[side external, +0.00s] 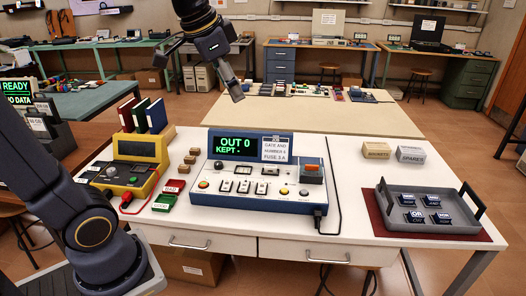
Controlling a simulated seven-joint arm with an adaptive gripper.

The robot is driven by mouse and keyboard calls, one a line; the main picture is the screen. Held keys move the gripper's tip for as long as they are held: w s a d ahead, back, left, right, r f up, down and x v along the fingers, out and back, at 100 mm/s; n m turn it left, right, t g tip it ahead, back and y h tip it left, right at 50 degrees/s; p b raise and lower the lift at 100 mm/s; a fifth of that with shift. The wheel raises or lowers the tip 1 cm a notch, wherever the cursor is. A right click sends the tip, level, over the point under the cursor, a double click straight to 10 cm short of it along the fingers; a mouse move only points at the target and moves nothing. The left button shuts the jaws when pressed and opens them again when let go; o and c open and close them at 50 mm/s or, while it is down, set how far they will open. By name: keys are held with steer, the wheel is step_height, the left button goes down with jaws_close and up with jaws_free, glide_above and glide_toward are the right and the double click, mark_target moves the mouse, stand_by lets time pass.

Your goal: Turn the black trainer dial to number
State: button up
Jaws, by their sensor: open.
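The blue trainer (258,203) stands on the white table, with a lit screen (235,146) reading "OUT 0" and "KEPT -". A job card (277,149) beside the screen reads gate AND, number 6, fuse 3 A. The trainer's front panel has a yellow button, several switches and small knobs. My gripper (198,80) is open and empty, high above and behind the trainer, touching nothing.
A yellow meter (137,165) with a red lead, upright books (156,114) and small brown blocks stand left of the trainer. Red and green tags (163,201) lie in front. A black cable runs along its right side. A grey tray (428,198) with dark modules and two labelled boxes (376,151) are at right.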

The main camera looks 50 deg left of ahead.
steer(key=w+a+f+g, duration=0.1)
steer(key=w+a+f, duration=0.1)
steer(key=w+a, duration=0.6)
steer(key=n+g, duration=0.3)
steer(key=g, duration=0.1)
glide_above(218, 163)
step_height(218, 163, down, 20)
steer(key=shift+h, duration=0.3)
step_height(218, 163, down, 16)
steer(key=shift+f, duration=0.1)
steer(key=shift+a+n, duration=0.1)
steer(key=shift+n, duration=0.2)
jaws_close()
